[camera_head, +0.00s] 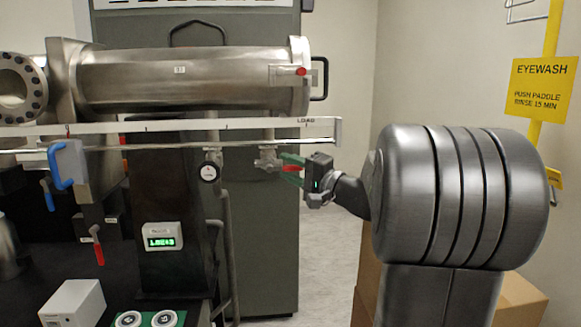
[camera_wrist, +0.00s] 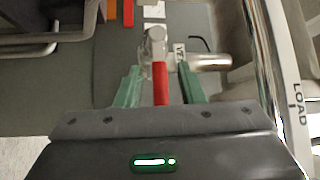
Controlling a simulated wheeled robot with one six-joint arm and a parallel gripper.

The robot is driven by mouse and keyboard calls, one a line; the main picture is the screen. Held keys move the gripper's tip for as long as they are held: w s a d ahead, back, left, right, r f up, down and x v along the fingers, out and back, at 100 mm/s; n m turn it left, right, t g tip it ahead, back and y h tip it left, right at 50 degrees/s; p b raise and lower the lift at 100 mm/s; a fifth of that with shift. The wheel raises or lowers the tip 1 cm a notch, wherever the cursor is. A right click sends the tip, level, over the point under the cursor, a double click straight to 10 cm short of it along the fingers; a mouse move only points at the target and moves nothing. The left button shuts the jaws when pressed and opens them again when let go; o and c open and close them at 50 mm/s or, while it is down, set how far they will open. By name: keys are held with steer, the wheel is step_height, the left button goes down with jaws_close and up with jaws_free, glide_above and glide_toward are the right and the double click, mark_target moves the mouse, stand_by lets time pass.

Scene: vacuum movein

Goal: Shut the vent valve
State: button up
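The vent valve (camera_wrist: 154,45) is a metal body with a short pipe to its right and a partly covered label beginning "VE" beside it in the wrist view. Its red lever (camera_wrist: 160,84) points from the body toward my palm. My gripper (camera_wrist: 158,70) has its two green fingers on either side of the lever, with a visible gap on each side. In the head view the valve (camera_head: 267,160) sits below the white rail, and my gripper (camera_head: 286,168) reaches it from the right.
The white rail marked LOAD (camera_head: 250,130) runs just above the valve, and also along the right in the wrist view (camera_wrist: 285,75). A round gauge (camera_head: 208,172) hangs left of the valve. A red-handled lever (camera_head: 97,245) and blue handle (camera_head: 62,165) are farther left.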

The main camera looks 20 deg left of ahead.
steer(key=shift+c, duration=0.4)
jaws_close()
